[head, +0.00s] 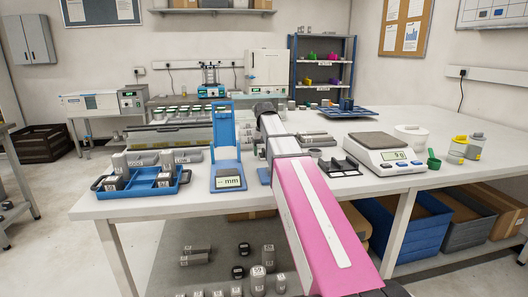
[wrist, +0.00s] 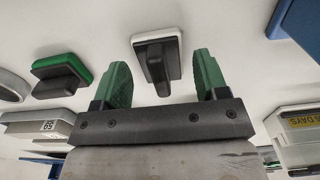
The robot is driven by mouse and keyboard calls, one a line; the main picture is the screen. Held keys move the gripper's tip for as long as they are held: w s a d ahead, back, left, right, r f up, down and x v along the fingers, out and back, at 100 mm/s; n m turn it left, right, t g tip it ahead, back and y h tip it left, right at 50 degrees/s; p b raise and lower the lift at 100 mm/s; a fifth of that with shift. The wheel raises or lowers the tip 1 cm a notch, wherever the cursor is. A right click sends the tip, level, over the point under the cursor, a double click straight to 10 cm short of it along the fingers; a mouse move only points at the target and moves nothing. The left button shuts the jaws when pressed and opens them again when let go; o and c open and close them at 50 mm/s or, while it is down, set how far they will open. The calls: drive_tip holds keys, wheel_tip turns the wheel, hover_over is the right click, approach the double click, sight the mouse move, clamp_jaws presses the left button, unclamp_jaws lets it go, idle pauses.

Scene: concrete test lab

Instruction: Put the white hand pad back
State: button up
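The white hand pad (wrist: 172,42) shows in the wrist view as a small white-edged plate with a dark handle on it, on the pale tabletop. My gripper (wrist: 160,74) has two green fingers spread wide apart. The dark handle lies in the gap between them in the picture, with visible space on both sides, so nothing is held. A similar pad with a green edge (wrist: 75,66) and a dark handle lies to the left. In the head view I cannot make out the white pad or my fingers; my pink arm covers part of the table.
The table's right rear is mostly clear.

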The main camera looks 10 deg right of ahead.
sight(264, 150)
drive_tip(key=shift+r, duration=0.15)
wheel_tip(264, 150, up, 12)
idle(0.6)
drive_tip(key=shift+s, duration=0.1)
